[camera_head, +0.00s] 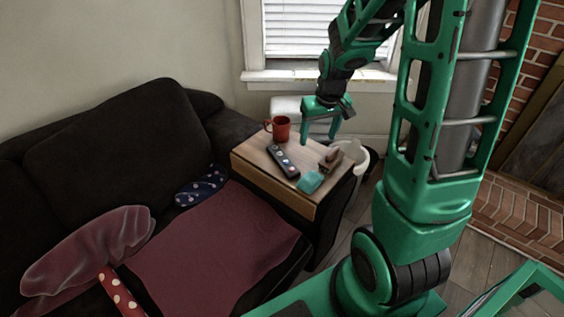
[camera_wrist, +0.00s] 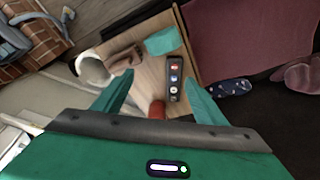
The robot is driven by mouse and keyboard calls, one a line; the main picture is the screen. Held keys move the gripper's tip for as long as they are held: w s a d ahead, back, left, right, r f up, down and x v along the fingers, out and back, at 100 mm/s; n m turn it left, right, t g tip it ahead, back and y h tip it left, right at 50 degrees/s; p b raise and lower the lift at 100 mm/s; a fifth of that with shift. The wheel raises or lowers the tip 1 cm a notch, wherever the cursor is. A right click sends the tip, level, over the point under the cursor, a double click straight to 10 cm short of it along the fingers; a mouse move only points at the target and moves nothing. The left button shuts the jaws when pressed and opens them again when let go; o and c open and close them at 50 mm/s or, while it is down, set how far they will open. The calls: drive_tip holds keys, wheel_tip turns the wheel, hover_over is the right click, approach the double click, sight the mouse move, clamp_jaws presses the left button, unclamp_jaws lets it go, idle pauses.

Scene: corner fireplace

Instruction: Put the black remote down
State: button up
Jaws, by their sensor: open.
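The black remote (camera_head: 283,160) lies flat on the small wooden side table (camera_head: 258,178) by the sofa arm. It also shows in the wrist view (camera_wrist: 174,78), with coloured buttons facing up. My gripper (camera_head: 319,136) is open and empty, above the back right part of the table. In the wrist view the two green fingers (camera_wrist: 157,92) are spread apart, and the remote lies beyond them, apart from both.
A red-brown mug (camera_head: 279,128) stands behind the remote. A teal item (camera_head: 311,182) and a brown wooden object (camera_head: 331,160) lie to its right. A white bin (camera_head: 358,158) stands beside the table. The dark sofa (camera_head: 120,140) is at left.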

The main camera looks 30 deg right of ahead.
drive_tip(key=n+t, duration=0.2)
approach(282, 158)
drive_tip(key=shift+y, duration=0.4)
drive_tip(key=shift+d+x, duration=0.2)
drive_tip(key=shift+x, duration=1.9)
drive_tip(key=shift+d+x, duration=0.2)
drive_tip(key=shift+x, duration=1.95)
drive_tip(key=shift+c, duration=0.3)
drive_tip(key=c, duration=1.3)
drive_tip(key=shift+r, duration=0.1)
